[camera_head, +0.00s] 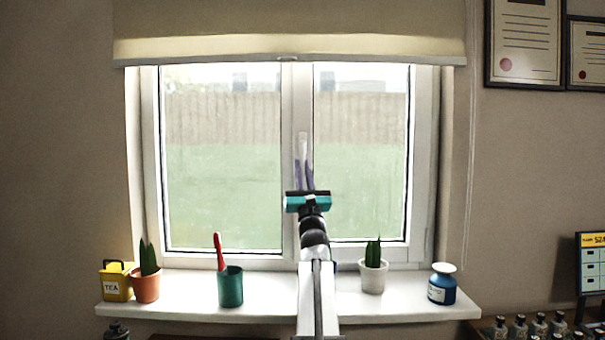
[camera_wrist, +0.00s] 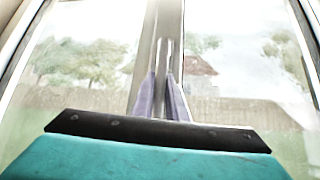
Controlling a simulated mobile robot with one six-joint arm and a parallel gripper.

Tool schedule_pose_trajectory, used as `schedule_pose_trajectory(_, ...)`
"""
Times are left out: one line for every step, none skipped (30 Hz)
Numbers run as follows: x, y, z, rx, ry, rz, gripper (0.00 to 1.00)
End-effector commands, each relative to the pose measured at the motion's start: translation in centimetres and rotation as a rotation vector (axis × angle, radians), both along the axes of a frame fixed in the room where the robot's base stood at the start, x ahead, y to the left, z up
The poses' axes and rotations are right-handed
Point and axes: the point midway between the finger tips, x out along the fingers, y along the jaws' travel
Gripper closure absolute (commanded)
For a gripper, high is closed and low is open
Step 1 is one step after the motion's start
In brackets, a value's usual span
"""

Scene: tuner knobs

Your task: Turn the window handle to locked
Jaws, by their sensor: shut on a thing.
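The window (camera_head: 222,160) has two panes with a white post between them. The window handle (camera_head: 303,146) is a pale upright lever on that post, pointing up. In the wrist view the handle (camera_wrist: 164,60) rises between my two purple-grey fingers. My gripper (camera_head: 304,172) is shut on the handle, one finger on each side of it. The wrist view shows my gripper (camera_wrist: 161,90) close against the post. The handle's lower part is hidden behind my gripper's teal and black body.
A blind (camera_head: 290,35) hangs above.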

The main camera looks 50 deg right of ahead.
Motion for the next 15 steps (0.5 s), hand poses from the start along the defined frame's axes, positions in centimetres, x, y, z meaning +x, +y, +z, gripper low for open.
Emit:
schedule_pose_trajectory(-0.01,0.04,0.16,0.001,-0.005,0.004,1.0)
schedule_pose_trajectory(-0.02,0.04,0.17,0.001,-0.005,0.004,1.0)
schedule_pose_trajectory(-0.01,0.05,0.17,0.001,-0.005,0.004,1.0)
schedule_pose_trajectory(0.0,0.05,0.18,0.001,-0.005,0.004,1.0)
schedule_pose_trajectory(0.0,0.06,0.18,0.001,-0.005,0.004,1.0)
schedule_pose_trajectory(0.01,0.07,0.18,0.001,-0.005,0.004,1.0)
schedule_pose_trajectory(0.01,0.07,0.18,0.002,-0.006,0.005,1.0)
schedule_pose_trajectory(0.02,0.07,0.19,0.001,-0.005,0.006,1.0)
schedule_pose_trajectory(0.02,0.09,0.2,0.0,-0.005,0.005,0.84)
schedule_pose_trajectory(0.03,0.09,0.19,0.0,-0.005,0.005,0.79)
schedule_pose_trajectory(0.03,0.09,0.18,0.0,-0.005,0.005,0.73)
schedule_pose_trajectory(0.03,0.09,0.16,0.0,-0.004,0.004,0.68)
schedule_pose_trajectory(0.05,0.09,0.15,0.0,-0.004,0.004,0.68)
schedule_pose_trajectory(0.05,0.09,0.14,0.0,-0.004,0.004,0.68)
schedule_pose_trajectory(0.05,0.09,0.12,-0.001,-0.004,0.004,0.68)
